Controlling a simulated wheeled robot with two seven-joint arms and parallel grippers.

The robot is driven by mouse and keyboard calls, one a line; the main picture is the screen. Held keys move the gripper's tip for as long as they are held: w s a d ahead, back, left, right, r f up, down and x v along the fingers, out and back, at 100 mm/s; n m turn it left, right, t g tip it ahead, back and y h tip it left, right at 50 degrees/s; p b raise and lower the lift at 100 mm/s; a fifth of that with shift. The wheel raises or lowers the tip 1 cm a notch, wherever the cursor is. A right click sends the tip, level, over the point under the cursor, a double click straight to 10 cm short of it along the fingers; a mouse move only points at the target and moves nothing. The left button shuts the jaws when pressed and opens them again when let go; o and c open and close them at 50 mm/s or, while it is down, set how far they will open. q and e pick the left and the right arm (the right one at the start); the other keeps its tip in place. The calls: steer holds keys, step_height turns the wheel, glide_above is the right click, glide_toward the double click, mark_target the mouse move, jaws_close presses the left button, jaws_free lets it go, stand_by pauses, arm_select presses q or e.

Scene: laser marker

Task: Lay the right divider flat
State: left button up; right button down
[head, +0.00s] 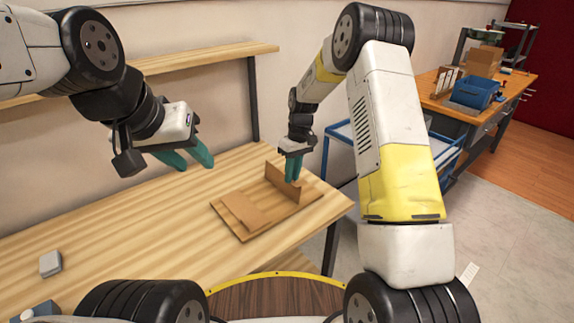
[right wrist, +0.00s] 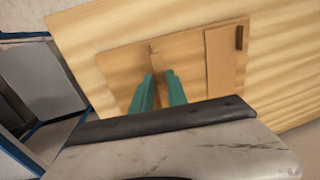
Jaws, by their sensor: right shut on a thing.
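The right divider (head: 273,175) is a thin brown panel standing on edge on the right part of a flat wooden board (head: 262,229). My right gripper (head: 293,179) is shut on its upper part. In the right wrist view the same divider (right wrist: 155,58) runs between the two teal fingers (right wrist: 160,88), which hide part of it. A second brown panel (head: 239,212) lies flat on the left side of the board; it also shows in the right wrist view (right wrist: 224,65). My left gripper (head: 190,160) is open and empty, above the table, left of the board.
The board lies near the right end of the wooden table (head: 130,235). A small grey object (head: 50,263) sits at the table's left. A wall shelf (head: 205,61) runs behind. A blue cart (head: 340,131) and a bench with a blue bin (head: 474,94) stand beyond. The table's middle is clear.

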steer(key=shift+w+d+f+g+y, duration=0.2)
steer(key=shift+w+d+g+y, duration=0.3)
steer(key=shift+d+y, duration=0.2)
steer(key=shift+w+d+f+g+y, duration=0.25)
steer(key=shift+w+d+g+y, duration=0.25)
steer(key=shift+y, duration=0.2)
steer(key=shift+w+d+f+g+y, duration=0.2)
steer(key=shift+w+d+g+y, duration=0.2)
steer(key=shift+d+g+y, duration=0.25)
steer(key=shift+d, duration=0.1)
